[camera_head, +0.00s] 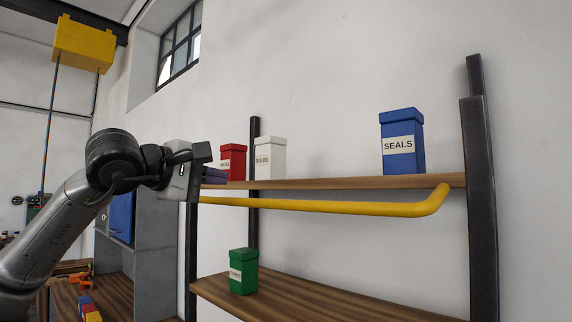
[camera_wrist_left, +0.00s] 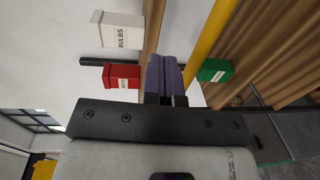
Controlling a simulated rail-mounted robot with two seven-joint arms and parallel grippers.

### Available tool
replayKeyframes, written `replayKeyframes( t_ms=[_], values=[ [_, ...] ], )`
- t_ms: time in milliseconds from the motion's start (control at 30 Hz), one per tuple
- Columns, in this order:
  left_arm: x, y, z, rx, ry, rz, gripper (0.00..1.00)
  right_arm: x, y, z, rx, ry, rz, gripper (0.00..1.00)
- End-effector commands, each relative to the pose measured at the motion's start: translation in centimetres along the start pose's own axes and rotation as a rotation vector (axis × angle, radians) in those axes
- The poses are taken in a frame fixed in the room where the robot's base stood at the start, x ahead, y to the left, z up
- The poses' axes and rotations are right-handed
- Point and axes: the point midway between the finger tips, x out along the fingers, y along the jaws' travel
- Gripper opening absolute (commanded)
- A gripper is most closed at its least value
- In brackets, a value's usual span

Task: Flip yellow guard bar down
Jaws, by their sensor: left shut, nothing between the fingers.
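The yellow guard bar (camera_head: 330,207) runs along the front of the upper wooden shelf (camera_head: 330,183), appearing a little below its front edge in the head view. Its right end bends back toward the shelf near the right post; its left end is hidden behind my left gripper. My left gripper (camera_head: 215,176) is shut and empty at the left end of the shelf, its purple fingers at about board height. In the left wrist view the fingers (camera_wrist_left: 165,75) lie together, with the yellow bar (camera_wrist_left: 212,42) close beside them on the right. I cannot tell whether they touch it. My right gripper is not in view.
On the upper shelf stand a red box (camera_head: 233,161), a white box (camera_head: 270,157) and a blue SEALS box (camera_head: 402,142). A green box (camera_head: 243,271) stands on the lower shelf (camera_head: 300,300). Dark posts (camera_head: 479,200) flank the shelves. A grey cabinet (camera_head: 155,245) stands left.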

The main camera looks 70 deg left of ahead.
Motion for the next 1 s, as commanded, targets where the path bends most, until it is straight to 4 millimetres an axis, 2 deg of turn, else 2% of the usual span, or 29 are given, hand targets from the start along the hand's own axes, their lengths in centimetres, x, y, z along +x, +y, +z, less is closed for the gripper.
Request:
replayKeyframes(
  t_ms=[33,100,233,400,1000],
  values=[
    [0.1,-1.4,-0.1,-0.001,-0.002,0.036,0.0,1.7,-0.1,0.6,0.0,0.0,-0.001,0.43],
    [0.0,-1.9,-0.1,0.0,-0.001,0.081,0.0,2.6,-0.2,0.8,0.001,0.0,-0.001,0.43],
    [0.1,-2.6,-0.1,0.001,-0.001,0.154,0.0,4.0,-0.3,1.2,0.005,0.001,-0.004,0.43],
    [0.2,-3.3,-0.1,0.0,0.001,0.152,0.0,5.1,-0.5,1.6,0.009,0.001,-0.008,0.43],
    [0.3,-3.7,-0.1,0.0,0.0,0.15,0.0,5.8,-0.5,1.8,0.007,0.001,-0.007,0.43]
  ],
)
